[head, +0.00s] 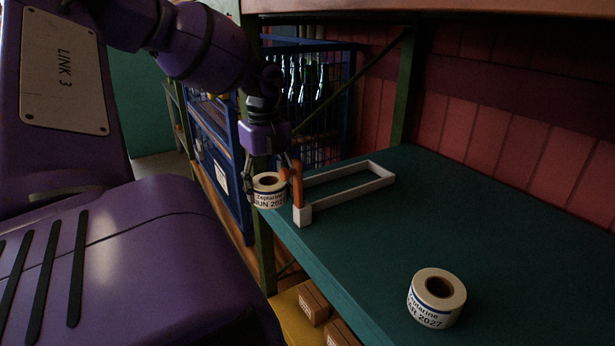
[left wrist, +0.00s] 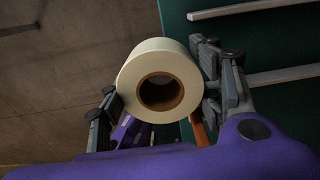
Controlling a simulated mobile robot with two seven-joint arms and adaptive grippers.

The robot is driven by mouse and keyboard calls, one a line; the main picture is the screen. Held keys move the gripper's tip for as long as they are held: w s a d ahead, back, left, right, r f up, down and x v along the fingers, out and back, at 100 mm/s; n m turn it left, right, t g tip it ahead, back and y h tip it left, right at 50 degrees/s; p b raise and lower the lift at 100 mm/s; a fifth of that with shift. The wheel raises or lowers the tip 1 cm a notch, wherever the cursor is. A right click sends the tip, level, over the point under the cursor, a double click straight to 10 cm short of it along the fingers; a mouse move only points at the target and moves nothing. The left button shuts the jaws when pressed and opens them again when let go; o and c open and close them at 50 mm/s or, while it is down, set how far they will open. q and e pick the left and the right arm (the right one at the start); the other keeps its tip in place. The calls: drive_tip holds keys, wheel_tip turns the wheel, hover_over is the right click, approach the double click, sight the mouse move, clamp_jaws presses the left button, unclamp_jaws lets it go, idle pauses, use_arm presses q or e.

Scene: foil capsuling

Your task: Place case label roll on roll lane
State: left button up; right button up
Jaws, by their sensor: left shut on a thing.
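My left gripper (head: 270,178) is shut on a white case label roll (head: 268,199) printed "JUN 2027". The roll is upright, its brown core opening facing up. In the left wrist view the roll (left wrist: 143,60) sits between the two fingers (left wrist: 160,92), mostly over the floor beside the shelf edge. The roll lane (head: 345,181), a pale rail frame with an orange part (head: 297,184) at its near end, lies on the green shelf. The held roll is just left of that orange part; I cannot tell whether they touch. My right gripper is not in view.
A second label roll (head: 437,299), ending "2027", stands on the near part of the green shelf (head: 470,220). Cardboard boxes (head: 313,303) sit below the shelf. A blue cage (head: 330,118) with bottles stands behind.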

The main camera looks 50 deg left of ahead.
use_arm(q)
drive_tip(key=w, duration=0.4)
drive_tip(key=shift+d, duration=0.2)
drive_tip(key=b, duration=0.1)
hover_over(307, 200)
drive_tip(key=s, duration=0.2)
drive_tip(key=shift+w+a+f, duration=0.1)
drive_tip(key=shift+f, duration=0.3)
drive_tip(key=shift+w+r+b, duration=0.15)
drive_tip(key=shift+w+b, duration=0.4)
drive_tip(key=shift+w, duration=0.35)
wheel_tip(307, 200, down, 3)
drive_tip(key=shift+r, duration=0.1)
drive_tip(key=shift+f, duration=0.2)
drive_tip(key=o, duration=1.1)
drive_tip(key=shift+f, duration=0.1)
drive_tip(key=shift+o, duration=0.9)
wheel_tip(307, 200, up, 8)
drive_tip(key=shift+b, duration=0.3)
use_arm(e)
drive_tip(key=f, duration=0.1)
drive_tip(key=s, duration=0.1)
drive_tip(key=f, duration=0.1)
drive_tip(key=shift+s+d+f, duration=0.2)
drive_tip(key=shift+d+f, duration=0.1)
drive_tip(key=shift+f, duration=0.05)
